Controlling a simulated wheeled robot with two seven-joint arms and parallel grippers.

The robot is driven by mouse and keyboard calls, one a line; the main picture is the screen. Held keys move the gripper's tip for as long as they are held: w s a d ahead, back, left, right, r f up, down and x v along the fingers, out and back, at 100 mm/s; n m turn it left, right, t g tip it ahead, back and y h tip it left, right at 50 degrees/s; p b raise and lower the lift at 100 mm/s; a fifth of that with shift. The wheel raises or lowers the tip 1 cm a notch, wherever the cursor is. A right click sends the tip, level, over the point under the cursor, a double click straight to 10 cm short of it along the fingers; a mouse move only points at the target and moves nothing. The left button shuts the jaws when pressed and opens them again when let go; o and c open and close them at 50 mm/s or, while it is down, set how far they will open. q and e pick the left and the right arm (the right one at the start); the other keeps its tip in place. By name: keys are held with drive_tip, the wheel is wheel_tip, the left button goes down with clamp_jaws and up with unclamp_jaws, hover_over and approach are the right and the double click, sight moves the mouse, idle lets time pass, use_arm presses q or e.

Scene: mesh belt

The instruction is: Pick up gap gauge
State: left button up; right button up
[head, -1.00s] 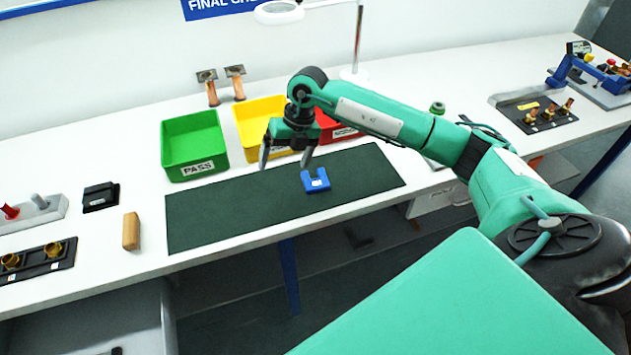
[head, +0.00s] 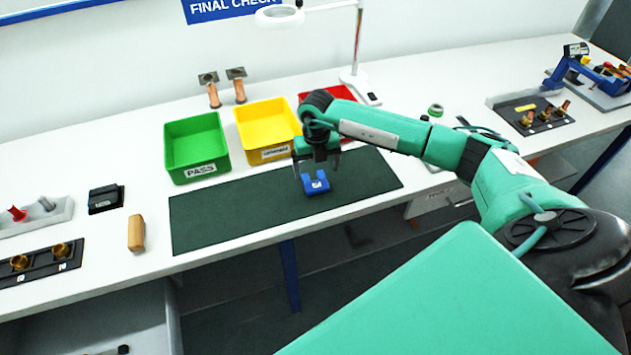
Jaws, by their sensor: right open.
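The gap gauge seems to be the small blue U-shaped block (head: 315,184) with a white label, lying on the dark green mat (head: 225,213). My right gripper (head: 317,172) is open and points down at the block from above and behind. Its two fingers show on the left and right of the block's far part. I cannot tell whether they touch it. My left gripper is out of view.
A green PASS bin (head: 196,146), a yellow bin (head: 266,130) and a partly hidden red bin (head: 329,94) stand behind the mat. A magnifier lamp (head: 279,15) stands behind them. A wooden block (head: 136,233) and a black box (head: 105,198) lie left. The mat's left part is clear.

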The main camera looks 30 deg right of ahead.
sight(315, 181)
drive_tip(key=f+p, duration=0.1)
drive_tip(key=f, duration=0.1)
drive_tip(key=f+p, duration=0.1)
drive_tip(key=f, duration=0.1)
drive_tip(key=shift+s+a, duration=0.1)
drive_tip(key=shift+a, duration=0.1)
drive_tip(key=shift+f, duration=0.35)
drive_tip(key=shift+c, duration=0.4)
drive_tip(key=c, duration=1.1)
drive_tip(key=shift+c, duration=0.4)
drive_tip(key=shift+r, duration=0.15)
